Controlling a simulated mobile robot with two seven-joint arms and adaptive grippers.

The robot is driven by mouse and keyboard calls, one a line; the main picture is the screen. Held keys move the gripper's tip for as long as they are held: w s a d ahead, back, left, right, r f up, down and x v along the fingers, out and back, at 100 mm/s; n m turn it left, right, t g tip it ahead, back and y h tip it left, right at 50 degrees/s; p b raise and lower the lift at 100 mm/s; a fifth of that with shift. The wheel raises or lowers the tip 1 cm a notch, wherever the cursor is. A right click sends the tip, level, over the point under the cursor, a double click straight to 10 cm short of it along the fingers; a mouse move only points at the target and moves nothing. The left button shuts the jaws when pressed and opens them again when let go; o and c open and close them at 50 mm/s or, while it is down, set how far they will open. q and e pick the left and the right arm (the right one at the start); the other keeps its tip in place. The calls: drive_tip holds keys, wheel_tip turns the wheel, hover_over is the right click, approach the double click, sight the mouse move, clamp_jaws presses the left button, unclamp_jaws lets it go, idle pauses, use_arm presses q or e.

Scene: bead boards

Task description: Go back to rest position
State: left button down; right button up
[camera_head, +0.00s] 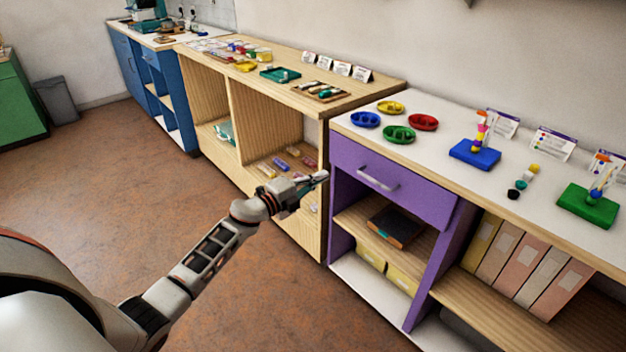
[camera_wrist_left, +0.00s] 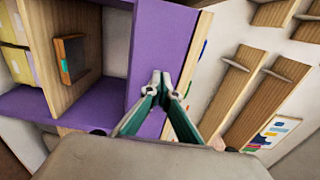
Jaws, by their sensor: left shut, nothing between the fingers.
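My left gripper (camera_head: 318,178) is stretched out from the left in the head view, just in front of the left end of the purple cabinet (camera_head: 345,157). It is shut and empty. In the left wrist view the fingertips (camera_wrist_left: 160,78) meet in front of the purple side panel (camera_wrist_left: 160,45). I cannot tell whether they touch it. My right gripper is not in view.
On the white top stand blue (camera_head: 365,119), yellow (camera_head: 391,107), red (camera_head: 423,122) and green (camera_head: 399,134) dishes. A blue bead board (camera_head: 475,154) and a green bead board (camera_head: 587,206) stand further right. The floor (camera_head: 110,220) to the left is clear.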

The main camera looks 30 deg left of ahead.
use_arm(q)
drive_tip(key=s+d+f+n+g+y+p, duration=0.1)
drive_tip(key=s+d+f+n+g+p, duration=0.1)
drive_tip(key=s, duration=1.2)
drive_tip(key=s+d+f+n+g+y+p, duration=0.1)
drive_tip(key=s+d+f+n+p, duration=0.3)
drive_tip(key=s, duration=1.1)
drive_tip(key=s+d+f+n+g+y+p, duration=0.1)
drive_tip(key=s+d+f+n+g+p, duration=0.2)
drive_tip(key=s+d+f+n, duration=0.5)
drive_tip(key=s+d+n, duration=0.3)
drive_tip(key=s+d, duration=0.1)
drive_tip(key=s, duration=0.3)
drive_tip(key=shift+f+g, duration=0.2)
drive_tip(key=shift+g, duration=0.2)
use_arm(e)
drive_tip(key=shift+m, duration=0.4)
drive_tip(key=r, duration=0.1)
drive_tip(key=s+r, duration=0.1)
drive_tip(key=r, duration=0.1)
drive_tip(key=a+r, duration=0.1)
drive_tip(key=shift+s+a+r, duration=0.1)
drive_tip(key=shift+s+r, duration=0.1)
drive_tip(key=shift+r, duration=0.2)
use_arm(q)
drive_tip(key=shift+d, duration=0.1)
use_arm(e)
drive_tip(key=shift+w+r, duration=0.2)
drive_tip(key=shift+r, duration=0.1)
